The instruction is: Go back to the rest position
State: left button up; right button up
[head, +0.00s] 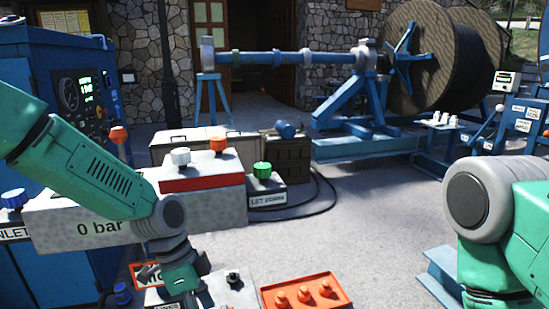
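My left arm comes in from the left, bends at a grey joint in front of the "0 bar" block (100,226) and points down. At its lower end, a small dark part that appears to be my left gripper (150,273) shows beside an orange-framed sign. It is too small and partly hidden to tell whether it is open or shut, and I see nothing clearly held. My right arm stands at the right edge with its elbow bent. Its gripper is outside the picture.
A blue control cabinet (60,70) stands close on the left. An orange tray (306,293) with several orange knobs lies low in the middle. A green-knobbed box (266,188) stands behind. A large cable reel (425,60) is at the back right. The middle floor is clear.

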pick_arm(q)
jog(key=s+a+f+n+b, duration=0.25)
jog(key=s+f, duration=0.25)
jog(key=f, duration=0.3)
jog(key=s+a+f+n+t+y+b, duration=0.1)
jog(key=s+a+f+n+b, duration=0.15)
jog(key=s+f, duration=0.4)
jog(key=s+a+f+n+b, duration=0.1)
jog(key=s+a+f+n, duration=0.2)
jog(key=f, duration=0.6)
jog(key=s+a+f+n+t+y+b, duration=0.1)
jog(key=s+a+f+n+y+b, duration=0.1)
jog(key=s+a+f+n+b, duration=0.2)
jog(key=s+a+f+n, duration=0.3)
jog(key=s, duration=0.5)
jog(key=shift+a+f+t+y+b, duration=0.3)
jog(key=shift+a+f+b, duration=0.05)
jog(key=shift+a+b, duration=0.05)
jog(key=shift+d+r, duration=0.1)
jog(key=shift+d, duration=0.15)
